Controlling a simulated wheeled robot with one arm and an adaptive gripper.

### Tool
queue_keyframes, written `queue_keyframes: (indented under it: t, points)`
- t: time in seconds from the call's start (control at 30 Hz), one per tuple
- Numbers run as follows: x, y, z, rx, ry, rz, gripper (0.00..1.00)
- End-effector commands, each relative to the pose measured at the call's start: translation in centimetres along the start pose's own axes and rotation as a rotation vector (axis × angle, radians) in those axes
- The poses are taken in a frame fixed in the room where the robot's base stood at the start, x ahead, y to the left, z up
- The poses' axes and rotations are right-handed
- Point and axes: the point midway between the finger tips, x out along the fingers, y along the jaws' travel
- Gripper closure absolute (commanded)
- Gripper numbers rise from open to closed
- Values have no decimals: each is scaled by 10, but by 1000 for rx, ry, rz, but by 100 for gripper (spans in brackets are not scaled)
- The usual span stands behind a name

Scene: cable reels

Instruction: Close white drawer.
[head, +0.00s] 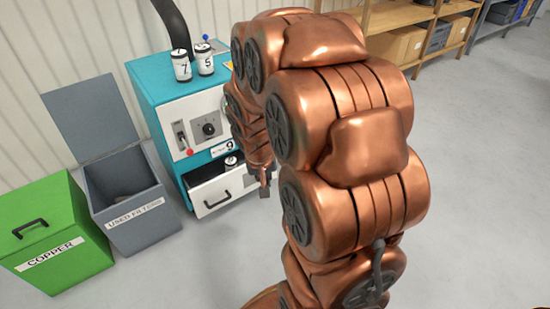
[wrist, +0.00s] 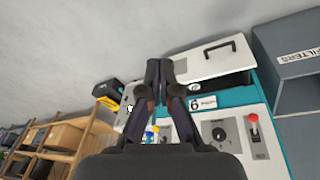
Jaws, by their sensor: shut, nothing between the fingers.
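The white drawer (head: 228,187) at the bottom of the teal machine (head: 160,92) is pulled open, with a dark handle on its front. A white canister with a dark top (head: 232,162) shows inside or just behind it. In the wrist view, the white drawer (wrist: 208,66) lies right of the fingers, its handle at the top and a dark gap below. My gripper (head: 264,188) is shut and empty, near the right end of the drawer front. It shows in the middle of the wrist view (wrist: 159,66). I cannot tell whether it touches the drawer.
An open grey used-filters bin (head: 139,232) stands left of the machine, beside a green copper bin (head: 65,255). Two numbered canisters (head: 193,64) stand on the machine. Wooden shelves with boxes (head: 415,30) line the back. The floor at right is clear.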

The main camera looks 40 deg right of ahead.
Motion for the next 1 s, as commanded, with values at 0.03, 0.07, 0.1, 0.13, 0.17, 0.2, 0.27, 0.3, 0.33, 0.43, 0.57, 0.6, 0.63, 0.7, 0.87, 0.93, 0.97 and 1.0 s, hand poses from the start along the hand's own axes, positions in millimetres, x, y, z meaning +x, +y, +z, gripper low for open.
queue_keyframes:
  t: [0.03, 0.07, 0.1, 0.13, 0.17, 0.2, 0.27, 0.3, 0.33, 0.43, 0.57, 0.6, 0.63, 0.7, 0.87, 0.93, 0.97, 1.0]
  points:
    - [16, 6, -17, 42, 27, -6, 100]
    - [24, 9, -28, 66, 50, -13, 100]
    - [34, 12, -41, 96, 75, -22, 100]
    - [41, 15, -51, 121, 98, -32, 100]
    - [49, 18, -61, 142, 118, -41, 100]
    - [60, 22, -72, 173, 142, -55, 100]
    - [75, 28, -89, 218, 179, -78, 100]
    - [86, 32, -100, 249, 202, -97, 100]
    - [94, 35, -106, 269, 217, -111, 100]
    - [119, 44, -130, 344, 273, -167, 100]
    - [150, 57, -155, 440, 335, -253, 100]
    - [160, 61, -162, 471, 353, -282, 100]
    - [166, 64, -166, 493, 365, -306, 100]
    - [183, 70, -174, 548, 389, -363, 100]
    - [216, 82, -186, 675, 437, -511, 100]
    - [229, 88, -189, 732, 453, -582, 100]
    - [234, 91, -190, 756, 459, -612, 100]
    - [240, 94, -191, 790, 467, -656, 100]
